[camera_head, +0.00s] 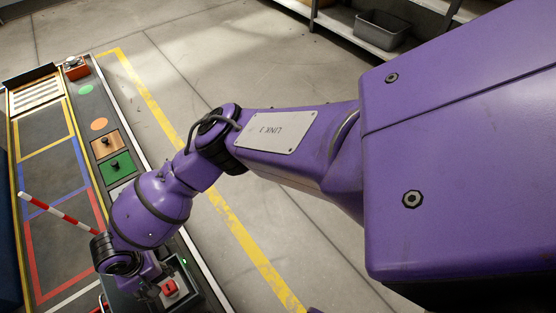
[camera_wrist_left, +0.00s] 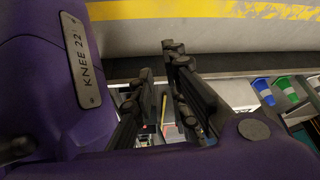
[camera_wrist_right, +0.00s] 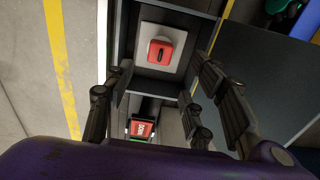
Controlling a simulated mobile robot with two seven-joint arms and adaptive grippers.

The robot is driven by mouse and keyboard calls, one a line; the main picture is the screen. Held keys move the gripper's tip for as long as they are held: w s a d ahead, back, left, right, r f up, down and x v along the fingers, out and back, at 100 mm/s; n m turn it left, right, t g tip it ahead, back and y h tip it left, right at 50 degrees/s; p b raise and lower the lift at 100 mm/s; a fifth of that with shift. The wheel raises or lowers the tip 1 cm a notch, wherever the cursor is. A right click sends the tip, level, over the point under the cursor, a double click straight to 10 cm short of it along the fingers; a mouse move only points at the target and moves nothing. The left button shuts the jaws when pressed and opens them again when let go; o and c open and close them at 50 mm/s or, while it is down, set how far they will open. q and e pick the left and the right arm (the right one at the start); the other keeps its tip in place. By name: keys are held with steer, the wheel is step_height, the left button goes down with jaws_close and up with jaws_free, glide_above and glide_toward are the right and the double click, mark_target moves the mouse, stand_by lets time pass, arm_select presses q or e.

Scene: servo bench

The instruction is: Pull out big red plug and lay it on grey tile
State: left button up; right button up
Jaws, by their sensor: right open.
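A red block with a dark slot (camera_wrist_right: 160,50), which looks like the big red plug, sits on a light square plate in the right wrist view. It also shows in the head view (camera_head: 169,287), at the bottom beside my right wrist. My right gripper (camera_wrist_right: 157,84) is open and empty, with its fingers short of the plug. A pale tile (camera_head: 121,189) lies partly behind my right arm; I cannot tell if it is the grey tile. My left gripper (camera_wrist_left: 166,88) is open and empty in the left wrist view, and outside the head view.
A second red block with white lettering (camera_wrist_right: 141,128) lies below the plug. A red-and-white striped bar (camera_head: 60,213) crosses the bench. Blue (camera_wrist_left: 262,86) and green (camera_wrist_left: 285,86) bins stand at right.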

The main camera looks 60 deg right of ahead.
mark_target(169, 287)
step_height(169, 287, down, 5)
steer(key=b, duration=0.4)
steer(key=shift+b, duration=0.3)
step_height(169, 287, down, 4)
steer(key=shift+s+r+b, duration=0.1)
steer(key=shift+r+b, duration=0.05)
steer(key=shift+b, duration=0.5)
steer(key=shift+f, duration=0.3)
arm_select(q)
steer(key=shift+w+f, duration=0.2)
steer(key=shift+f, duration=1.15)
steer(key=shift+w+f, duration=0.15)
steer(key=shift+f, duration=1.2)
steer(key=shift+r, duration=0.15)
arm_select(e)
steer(key=shift+r, duration=0.1)
steer(key=shift+p, duration=0.4)
arm_select(q)
steer(key=shift+w+r, duration=0.2)
steer(key=shift+r, duration=0.1)
steer(key=shift+w+m, duration=0.25)
steer(key=shift+m, duration=0.05)
steer(key=shift+s+r+p, duration=0.15)
steer(key=shift+r+p, duration=0.1)
steer(key=shift+p, duration=0.1)
